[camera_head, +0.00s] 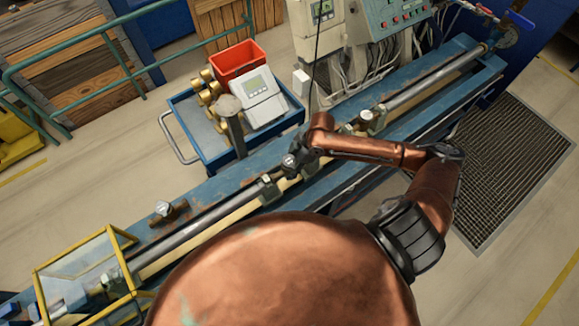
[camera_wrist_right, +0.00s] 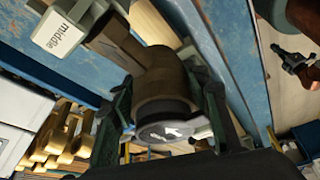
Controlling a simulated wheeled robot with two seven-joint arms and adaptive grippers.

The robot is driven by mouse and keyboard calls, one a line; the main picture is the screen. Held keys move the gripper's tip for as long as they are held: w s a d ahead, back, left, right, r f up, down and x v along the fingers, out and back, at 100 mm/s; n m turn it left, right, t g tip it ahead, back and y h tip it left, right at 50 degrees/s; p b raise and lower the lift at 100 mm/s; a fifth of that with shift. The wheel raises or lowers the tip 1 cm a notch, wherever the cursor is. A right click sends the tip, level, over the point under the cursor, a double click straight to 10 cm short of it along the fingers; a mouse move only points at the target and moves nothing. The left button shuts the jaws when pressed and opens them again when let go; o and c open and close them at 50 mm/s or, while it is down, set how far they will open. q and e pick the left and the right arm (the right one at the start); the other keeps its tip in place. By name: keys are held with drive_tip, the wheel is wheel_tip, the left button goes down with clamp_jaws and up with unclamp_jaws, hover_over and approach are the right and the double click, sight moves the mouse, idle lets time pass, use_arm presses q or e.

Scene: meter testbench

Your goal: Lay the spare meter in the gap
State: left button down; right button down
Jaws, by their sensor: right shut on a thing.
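My right gripper (camera_head: 297,170) is shut on a bronze meter with a grey round face (camera_head: 290,161), over the pipe line of the blue bench. In the right wrist view, the gripper (camera_wrist_right: 165,125) has its dark fingers on both sides of the bronze meter body (camera_wrist_right: 160,85). The grey face there carries a white arrow. A grey block marked "middle" (camera_wrist_right: 62,35) is close by the meter's far end. The gap is largely hidden by the gripper and meter; I cannot tell whether the meter touches the pipe ends. My left gripper is not in view.
Another bronze fitting with a round top (camera_head: 170,211) lies on the bench (camera_head: 215,190) at left. A yellow-framed clear guard (camera_head: 85,275) covers the near left end. A blue cart (camera_head: 190,135) behind holds a red bin (camera_head: 238,60), brass parts and a grey display unit (camera_head: 258,92).

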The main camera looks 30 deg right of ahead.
sight(287, 161)
drive_tip(key=shift+w+f, duration=0.1)
drive_tip(key=shift+f, duration=0.15)
idle(0.8)
drive_tip(key=c, duration=1.4)
unclamp_jaws()
drive_tip(key=shift+c, duration=0.2)
drive_tip(key=o, duration=0.4)
drive_tip(key=shift+o, duration=0.2)
drive_tip(key=shift+f, duration=0.1)
wheel_tip(287, 161, up, 8)
drive_tip(key=p, duration=0.8)
drive_tip(key=shift+r, duration=1.15)
